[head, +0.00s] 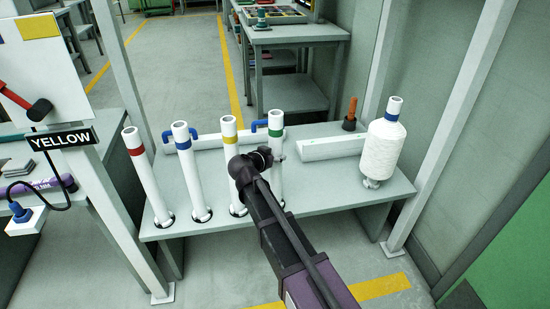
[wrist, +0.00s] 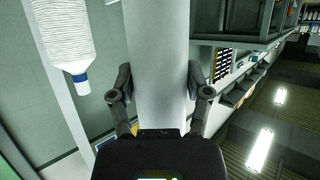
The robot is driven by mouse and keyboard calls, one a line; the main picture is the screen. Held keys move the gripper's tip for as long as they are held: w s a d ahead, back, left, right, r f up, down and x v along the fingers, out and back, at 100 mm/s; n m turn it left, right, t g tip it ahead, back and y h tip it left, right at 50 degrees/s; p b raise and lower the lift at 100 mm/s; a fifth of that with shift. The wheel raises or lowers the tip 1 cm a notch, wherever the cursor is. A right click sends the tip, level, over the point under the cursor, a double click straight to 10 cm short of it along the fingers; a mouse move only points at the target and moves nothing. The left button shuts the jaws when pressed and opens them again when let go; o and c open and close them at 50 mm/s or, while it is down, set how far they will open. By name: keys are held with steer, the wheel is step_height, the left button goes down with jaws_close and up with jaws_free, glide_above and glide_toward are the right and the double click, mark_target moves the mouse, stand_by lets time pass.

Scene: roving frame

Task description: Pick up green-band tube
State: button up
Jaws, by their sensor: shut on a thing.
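The green-band tube (head: 276,127) stands upright at the right end of a row of white tubes on the grey bench. Its green band and open top show in the head view; my gripper (head: 264,158) and arm cover much of its lower part. In the wrist view, my gripper (wrist: 159,85) has one finger on each side of a plain white tube (wrist: 158,45) and is shut on it. The band is not visible there. I cannot tell whether the tube's foot is clear of the bench.
Yellow-band (head: 230,130), blue-band (head: 184,145) and red-band (head: 136,150) tubes stand to the left on the bench (head: 340,190). A white yarn bobbin (head: 382,150) stands at right. White blocks (head: 330,147) lie behind. A "YELLOW" sign (head: 62,139) is at far left.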

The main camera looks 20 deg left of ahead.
mark_target(272, 145)
steer(key=shift+r+p, duration=4.75)
steer(key=shift+r, duration=0.15)
steer(key=shift+f, duration=0.1)
steer(key=shift+f+b, duration=2.45)
steer(key=shift+b, duration=0.05)
step_height(272, 145, down, 5)
steer(key=b, duration=0.4)
steer(key=shift+r+b, duration=0.2)
steer(key=shift+b, duration=0.15)
steer(key=shift+f, duration=0.1)
steer(key=o, duration=1.4)
steer(key=shift+c, duration=0.2)
